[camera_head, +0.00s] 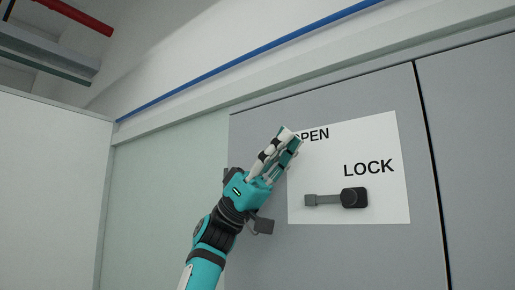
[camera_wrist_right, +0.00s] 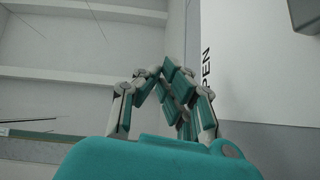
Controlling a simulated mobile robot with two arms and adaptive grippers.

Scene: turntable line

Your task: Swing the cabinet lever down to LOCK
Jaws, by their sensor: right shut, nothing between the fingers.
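The dark grey cabinet lever (camera_head: 328,200) sits on a white plate (camera_head: 385,140) on the grey cabinet. The plate reads LOCK above the hub and OPEN at upper left. My right gripper (camera_head: 288,140) is shut and empty, raised at the plate's upper left corner and covering part of the word OPEN. It is above and left of the lever, apart from it. In the wrist view my shut fingers (camera_wrist_right: 178,85) are beside the plate's edge (camera_wrist_right: 220,70). My left gripper is out of view.
The grey cabinet front (camera_head: 260,145) has a dark vertical seam right of the plate. A pale wall panel (camera_head: 50,190) stands at left. A blue pipe (camera_head: 250,55) and a red pipe (camera_head: 75,15) run high up. The space around the lever looks clear.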

